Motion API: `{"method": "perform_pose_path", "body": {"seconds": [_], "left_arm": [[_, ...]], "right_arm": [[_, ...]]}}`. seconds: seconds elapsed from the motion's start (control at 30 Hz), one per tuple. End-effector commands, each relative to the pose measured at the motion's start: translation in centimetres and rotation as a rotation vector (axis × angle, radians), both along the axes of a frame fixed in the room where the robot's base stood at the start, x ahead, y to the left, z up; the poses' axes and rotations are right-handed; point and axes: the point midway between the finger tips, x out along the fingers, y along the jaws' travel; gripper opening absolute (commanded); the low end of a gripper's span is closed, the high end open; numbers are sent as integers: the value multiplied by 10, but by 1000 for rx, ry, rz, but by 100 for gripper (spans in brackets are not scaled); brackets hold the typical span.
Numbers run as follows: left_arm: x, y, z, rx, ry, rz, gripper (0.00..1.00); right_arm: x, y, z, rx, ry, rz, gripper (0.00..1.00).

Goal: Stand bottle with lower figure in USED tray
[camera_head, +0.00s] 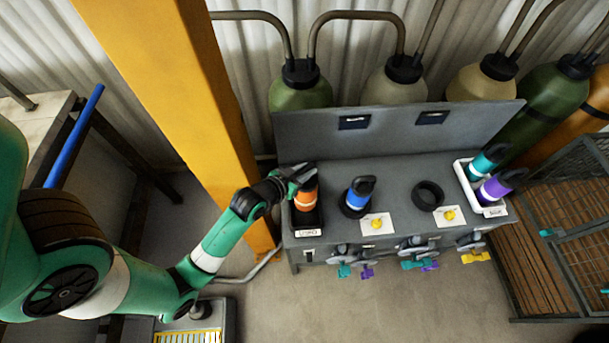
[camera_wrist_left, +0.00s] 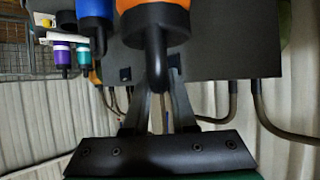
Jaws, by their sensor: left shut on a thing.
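My left gripper (camera_head: 300,176) is shut on the dark top of an orange bottle (camera_head: 306,198). The bottle is upright, over or in the dark tray labelled USED (camera_head: 308,231) at the left end of the bench; I cannot tell if its base touches the tray floor. In the left wrist view the orange bottle (camera_wrist_left: 152,22) has its black cap and hook between my fingers (camera_wrist_left: 160,108). A blue bottle (camera_head: 357,197) stands in a black holder to the right. Two small displays (camera_head: 354,122) (camera_head: 431,118) are on the back panel, their figures unreadable. My right gripper is not in view.
A white tray (camera_head: 493,211) at the right end holds a teal bottle (camera_head: 487,160) and a purple bottle (camera_head: 500,186). A black ring holder (camera_head: 428,195) is empty. Yellow buttons (camera_head: 376,224) and coloured valves line the front. Gas cylinders (camera_head: 300,90) stand behind the panel.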

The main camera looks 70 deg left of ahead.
Motion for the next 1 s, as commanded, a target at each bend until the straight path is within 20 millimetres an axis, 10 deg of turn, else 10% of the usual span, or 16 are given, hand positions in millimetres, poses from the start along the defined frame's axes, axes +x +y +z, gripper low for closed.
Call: {"method": "perform_pose_path", "body": {"seconds": [1.0], "left_arm": [[8,28,-66,2,-4,0,0]], "right_arm": [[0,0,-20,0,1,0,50]]}}
